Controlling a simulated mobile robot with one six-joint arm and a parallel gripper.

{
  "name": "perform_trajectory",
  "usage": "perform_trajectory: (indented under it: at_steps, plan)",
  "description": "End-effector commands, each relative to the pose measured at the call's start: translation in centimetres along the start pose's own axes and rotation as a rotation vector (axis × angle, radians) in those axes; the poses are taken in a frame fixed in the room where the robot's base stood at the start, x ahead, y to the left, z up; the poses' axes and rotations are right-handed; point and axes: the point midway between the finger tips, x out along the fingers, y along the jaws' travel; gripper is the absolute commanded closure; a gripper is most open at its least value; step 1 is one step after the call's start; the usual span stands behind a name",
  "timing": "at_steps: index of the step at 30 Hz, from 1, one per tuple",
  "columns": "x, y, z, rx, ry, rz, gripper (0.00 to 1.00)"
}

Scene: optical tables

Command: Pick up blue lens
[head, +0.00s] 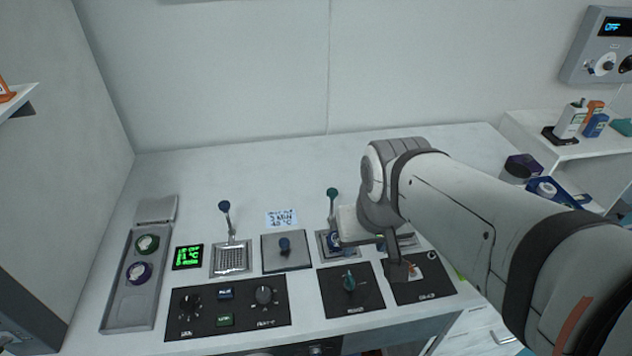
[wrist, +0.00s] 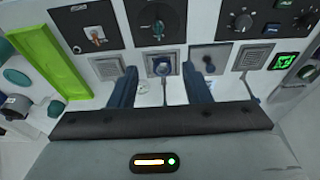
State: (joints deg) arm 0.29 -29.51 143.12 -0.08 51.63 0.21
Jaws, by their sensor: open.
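A small round blue object with a pale top, which looks like the blue lens (head: 333,243), sits on a square grey pad on the table, partly hidden by my arm in the head view. In the wrist view the blue lens (wrist: 161,67) lies between the two blue fingers, near their tips. My gripper (wrist: 160,76) is open with nothing held, and the fingers stand apart on either side of the lens. I cannot tell whether they touch it. In the head view my gripper is mostly hidden behind my wrist.
Dark knob panels (head: 350,289) line the front. A grey tray (head: 133,285) with round items is at left. A bright green item (wrist: 48,62) is at left in the wrist view.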

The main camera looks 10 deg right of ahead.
Motion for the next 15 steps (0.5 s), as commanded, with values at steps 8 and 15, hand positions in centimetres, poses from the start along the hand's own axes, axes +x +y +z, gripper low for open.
perform_trajectory:
  at_steps: [8, 15]
  plan:
    - [3.1, 0.3, -4.6, 0.225, -0.078, 0.009, 0.33]
    - [9.6, -0.1, -10.8, 0.557, -0.177, 0.05, 0.25]
